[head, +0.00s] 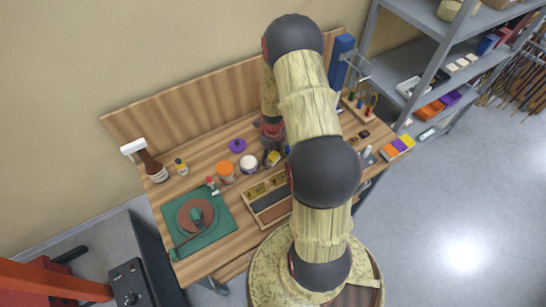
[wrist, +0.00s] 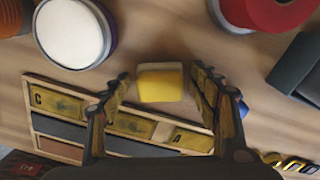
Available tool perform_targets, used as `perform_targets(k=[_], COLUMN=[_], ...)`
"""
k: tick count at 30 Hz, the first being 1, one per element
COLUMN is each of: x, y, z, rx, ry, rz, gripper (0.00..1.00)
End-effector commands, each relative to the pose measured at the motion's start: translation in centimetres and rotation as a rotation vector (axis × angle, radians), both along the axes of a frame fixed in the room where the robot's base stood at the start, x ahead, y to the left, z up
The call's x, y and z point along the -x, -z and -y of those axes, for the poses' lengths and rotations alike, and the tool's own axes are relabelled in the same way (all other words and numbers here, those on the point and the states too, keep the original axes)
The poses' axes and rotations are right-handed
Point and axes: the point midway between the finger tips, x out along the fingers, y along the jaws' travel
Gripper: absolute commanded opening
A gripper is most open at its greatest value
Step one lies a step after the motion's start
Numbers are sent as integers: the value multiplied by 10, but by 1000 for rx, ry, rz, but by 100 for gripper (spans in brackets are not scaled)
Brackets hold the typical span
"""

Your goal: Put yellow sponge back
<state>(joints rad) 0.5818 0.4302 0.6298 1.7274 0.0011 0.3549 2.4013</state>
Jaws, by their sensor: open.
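The yellow sponge (wrist: 160,83) is a small block with a paler edge, lying on the wooden bench between the spread fingers of my gripper (wrist: 158,92) in the wrist view. Gaps show on both sides of it, so the fingers do not hold it. In the head view the sponge (head: 273,158) shows as a small yellow patch by my gripper (head: 270,156), partly hidden by it. A wooden rack (wrist: 32,90) with yellow-and-dark compartments, some lettered, lies just below the sponge in the wrist view. It also shows in the head view (head: 254,202), partly covered by my arm.
A white-lidded jar (head: 249,163) and an orange jar (head: 225,172) stand left of my gripper, near a purple ring (head: 237,145). A red roll (wrist: 268,10) is close in the wrist view. A green mat (head: 220,235) with a brown disc lies at left.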

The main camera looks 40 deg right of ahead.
Motion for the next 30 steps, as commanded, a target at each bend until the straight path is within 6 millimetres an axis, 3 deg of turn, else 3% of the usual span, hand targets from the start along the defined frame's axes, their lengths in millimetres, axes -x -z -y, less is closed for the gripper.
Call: perform_targets(k=[5,18,25,28,30], x=[-1,-1,-1,-6,-11], y=[-16,-100,-123,-141,-165], z=[1,1,-1,-8,-20], rx=[2,2,2,11,27], ry=[0,0,-9,-91,-215], rz=[3,3,2,17,36], gripper=[61,61,61,61,61])
